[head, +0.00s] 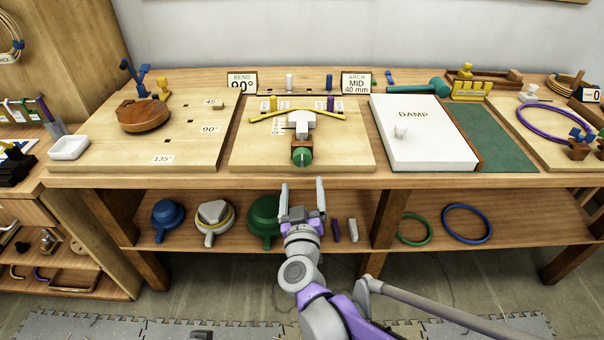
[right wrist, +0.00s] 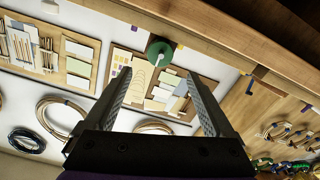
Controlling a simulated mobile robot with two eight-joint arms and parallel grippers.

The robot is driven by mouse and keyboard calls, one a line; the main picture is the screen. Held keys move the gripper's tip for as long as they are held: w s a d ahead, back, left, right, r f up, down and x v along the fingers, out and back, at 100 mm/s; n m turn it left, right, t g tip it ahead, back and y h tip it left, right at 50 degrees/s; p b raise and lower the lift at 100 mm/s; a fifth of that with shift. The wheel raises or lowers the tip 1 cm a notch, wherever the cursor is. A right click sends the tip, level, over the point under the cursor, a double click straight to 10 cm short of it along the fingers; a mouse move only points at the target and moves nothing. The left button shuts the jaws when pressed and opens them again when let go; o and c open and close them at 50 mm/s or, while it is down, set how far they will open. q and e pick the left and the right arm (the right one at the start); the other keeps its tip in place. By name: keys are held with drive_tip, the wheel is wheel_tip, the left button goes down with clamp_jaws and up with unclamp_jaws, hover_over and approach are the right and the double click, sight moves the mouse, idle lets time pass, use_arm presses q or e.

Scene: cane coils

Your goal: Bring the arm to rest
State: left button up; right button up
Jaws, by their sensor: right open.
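My right gripper (head: 302,190) is in front of the workbench (head: 200,182), below and in front of its front edge. Its two fingers point up and away from me, spread apart with nothing between them. In the right wrist view the same gripper (right wrist: 160,75) shows both dark fingers wide apart. A green round knob (right wrist: 160,50) shows beyond the fingertips there, apart from them. My left gripper is not in view.
On the bench are a bending board (head: 190,140), an arch board (head: 255,150) with a yellow strip (head: 270,114) and green-ended clamp (head: 302,157), and a white DAMP lid (head: 430,145). The lower shelf (head: 350,236) holds colored formers and rings.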

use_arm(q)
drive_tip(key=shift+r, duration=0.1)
use_arm(e)
drive_tip(key=shift+s, duration=1.2)
drive_tip(key=s+d+f+m+g, duration=0.1)
drive_tip(key=s+d+f+g, duration=0.4)
drive_tip(key=s, duration=0.4)
drive_tip(key=s+d+f+m+g, duration=0.1)
drive_tip(key=s+d+f+g, duration=0.3)
drive_tip(key=s+d+f, duration=0.4)
drive_tip(key=s+d+f+m+g, duration=0.1)
drive_tip(key=s+d+f+g, duration=0.3)
drive_tip(key=s, duration=0.6)
use_arm(q)
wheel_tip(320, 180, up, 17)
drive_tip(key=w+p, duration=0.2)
drive_tip(key=p, duration=1.3)
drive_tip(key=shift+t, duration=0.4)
use_arm(e)
wheel_tip(320, 180, up, 18)
drive_tip(key=w, duration=0.2)
drive_tip(key=shift+w+d, duration=0.2)
drive_tip(key=shift+d, duration=0.1)
